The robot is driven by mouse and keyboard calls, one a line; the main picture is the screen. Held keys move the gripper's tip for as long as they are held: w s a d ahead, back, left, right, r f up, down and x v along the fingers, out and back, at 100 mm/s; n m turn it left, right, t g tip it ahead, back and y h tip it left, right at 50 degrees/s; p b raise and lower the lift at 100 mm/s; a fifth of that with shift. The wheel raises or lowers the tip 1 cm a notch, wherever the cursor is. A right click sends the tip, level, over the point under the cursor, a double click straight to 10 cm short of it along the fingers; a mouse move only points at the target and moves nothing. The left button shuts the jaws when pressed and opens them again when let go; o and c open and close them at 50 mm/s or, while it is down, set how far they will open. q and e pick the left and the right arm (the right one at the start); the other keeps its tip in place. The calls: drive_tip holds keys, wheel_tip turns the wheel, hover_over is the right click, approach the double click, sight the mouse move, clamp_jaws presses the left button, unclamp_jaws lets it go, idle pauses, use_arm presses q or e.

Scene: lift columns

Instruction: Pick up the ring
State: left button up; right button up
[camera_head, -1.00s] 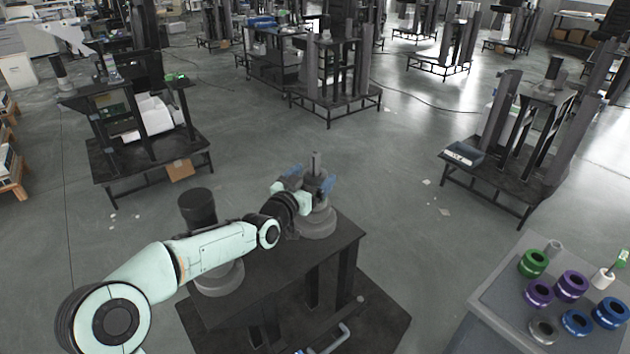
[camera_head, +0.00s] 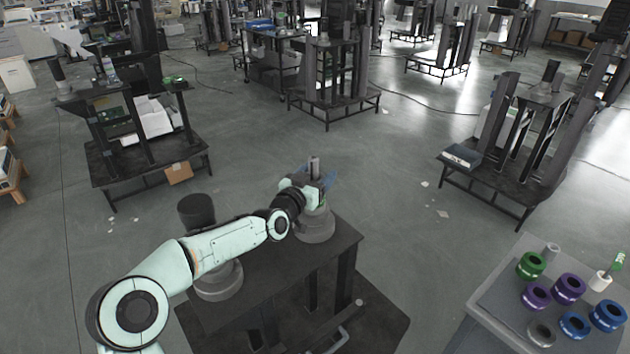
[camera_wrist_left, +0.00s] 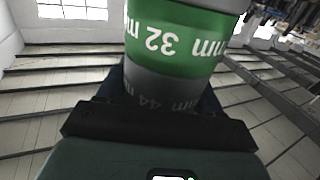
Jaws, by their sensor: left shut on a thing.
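My left gripper (camera_head: 320,183) is at the upright grey post (camera_head: 315,163) on the near stand. In the left wrist view, a ring (camera_wrist_left: 178,45) with a green band marked "32 mm" and a dark grey band marked "44 mm" fills the space ahead of the palm. The lettering is upside down there. My left gripper is shut on this ring; the fingertips are mostly hidden behind it. In the head view the gripper covers the ring, and I cannot tell whether it is clear of the post or its round grey base (camera_head: 314,226). My right gripper is not in view.
A grey table (camera_head: 490,300) at the right holds several green, purple, blue and grey rings.

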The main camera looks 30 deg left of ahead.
use_arm(q)
drive_tip(key=shift+r, duration=0.2)
wheel_tip(320, 180, up, 20)
drive_tip(key=p, duration=0.3)
drive_tip(key=shift+f, duration=0.15)
idle(0.3)
